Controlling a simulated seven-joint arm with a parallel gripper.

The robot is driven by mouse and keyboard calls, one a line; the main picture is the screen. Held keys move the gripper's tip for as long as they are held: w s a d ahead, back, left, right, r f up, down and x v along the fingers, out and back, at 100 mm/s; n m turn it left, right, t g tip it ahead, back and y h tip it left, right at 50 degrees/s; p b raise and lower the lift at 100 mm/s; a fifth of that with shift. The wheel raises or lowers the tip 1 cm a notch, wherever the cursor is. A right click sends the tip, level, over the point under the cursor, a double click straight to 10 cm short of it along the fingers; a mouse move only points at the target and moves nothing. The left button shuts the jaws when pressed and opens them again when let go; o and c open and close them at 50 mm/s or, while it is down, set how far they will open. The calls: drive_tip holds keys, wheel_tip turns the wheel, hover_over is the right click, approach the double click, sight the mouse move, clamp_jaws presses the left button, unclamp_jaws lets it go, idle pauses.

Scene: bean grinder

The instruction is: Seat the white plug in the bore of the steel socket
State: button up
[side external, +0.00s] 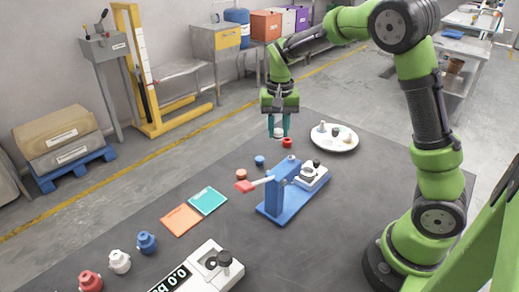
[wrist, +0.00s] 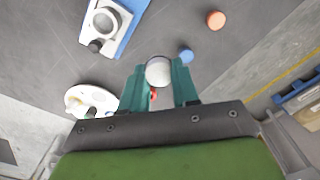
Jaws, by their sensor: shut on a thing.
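My gripper (side external: 278,133) is shut on a pale round piece, which looks like the white plug (wrist: 158,71), and holds it above the dark table. In the wrist view the plug sits between the teal fingertips of my gripper (wrist: 159,82). A pale metallic block with a round ring (wrist: 104,20) is on the blue stand, and may be the steel socket. It also shows in the side view (side external: 313,178), to the right of and nearer than my gripper, with a black knob beside it. The plug is apart from it. I cannot see into its bore.
A white plate (side external: 341,149) with small parts lies right of my gripper. A small red piece (side external: 287,143) is close below the fingers. The blue stand (side external: 272,198) has a red-tipped lever. Blue (side external: 259,160) and orange-red (side external: 241,173) pieces lie left. A scale-like device (side external: 205,270) stands in front.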

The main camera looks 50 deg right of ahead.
drive_tip(key=s+a+r+n, duration=0.4)
drive_tip(key=a+r+n, duration=0.3)
drive_tip(key=r+n, duration=0.25)
drive_tip(key=s+a+r+n, duration=0.2)
drive_tip(key=s+a+n, duration=0.7)
drive_tip(key=a, duration=0.5)
drive_tip(key=s+a+f+n, duration=0.1)
drive_tip(key=s+a+n, duration=0.3)
drive_tip(key=s+n, duration=0.3)
drive_tip(key=s+a+f+n, duration=0.1)
drive_tip(key=s+a+n, duration=0.25)
drive_tip(key=s, duration=0.45)
drive_tip(key=shift+n, duration=0.3)
wheel_tip(320, 180, down, 17)
drive_tip(key=shift+d+r, duration=0.1)
drive_tip(key=shift+d, duration=0.05)
drive_tip(key=shift+f, duration=0.35)
drive_tip(key=w+a, duration=0.3)
drive_tip(key=a, duration=0.1)
drive_tip(key=w+a+f, duration=0.1)
drive_tip(key=w+a, duration=0.1)
drive_tip(key=a, duration=0.3)
drive_tip(key=w+a, duration=0.3)
drive_tip(key=a, duration=0.1)
drive_tip(key=shift+w+a+f, duration=0.15)
drive_tip(key=shift+w+f, duration=0.15)
drive_tip(key=shift+f, duration=0.05)
drive_tip(key=shift+a+f, duration=0.1)
drive_tip(key=shift+f, duration=1.65)
